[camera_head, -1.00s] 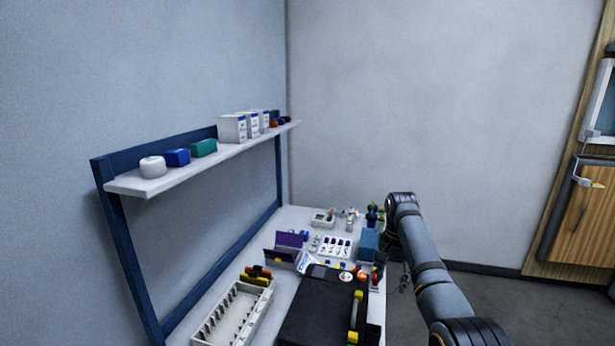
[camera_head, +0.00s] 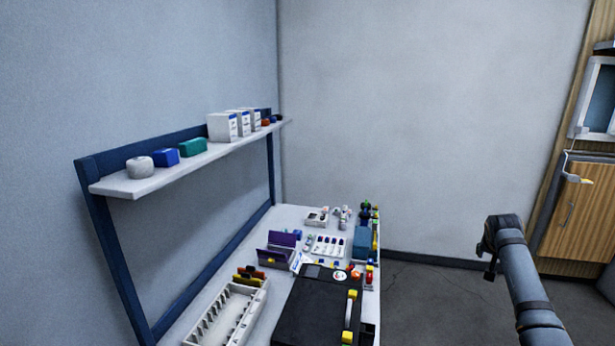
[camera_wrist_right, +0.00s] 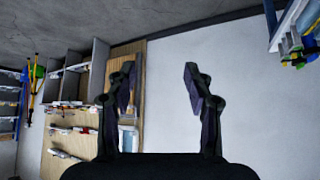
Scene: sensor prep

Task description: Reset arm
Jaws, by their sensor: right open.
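My right arm (camera_head: 525,285) comes in from the lower right in the head view and stands over the floor, clear of the workbench. Its gripper (camera_head: 490,262) shows there only as a small dark shape at the arm's far end. In the right wrist view my right gripper (camera_wrist_right: 158,85) has its two fingers spread wide apart with nothing between them. A bare pale wall (camera_wrist_right: 165,115) and a wooden cabinet edge show behind the fingers. My left arm and gripper are in neither view.
The white workbench (camera_head: 205,290) holds a black case (camera_head: 310,308), a white slotted tray (camera_head: 228,312), a purple box (camera_head: 277,250) and several small parts. A shelf (camera_head: 180,172) with boxes hangs above it. A wooden cabinet (camera_head: 580,218) stands right. Floor between bench and cabinet is free.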

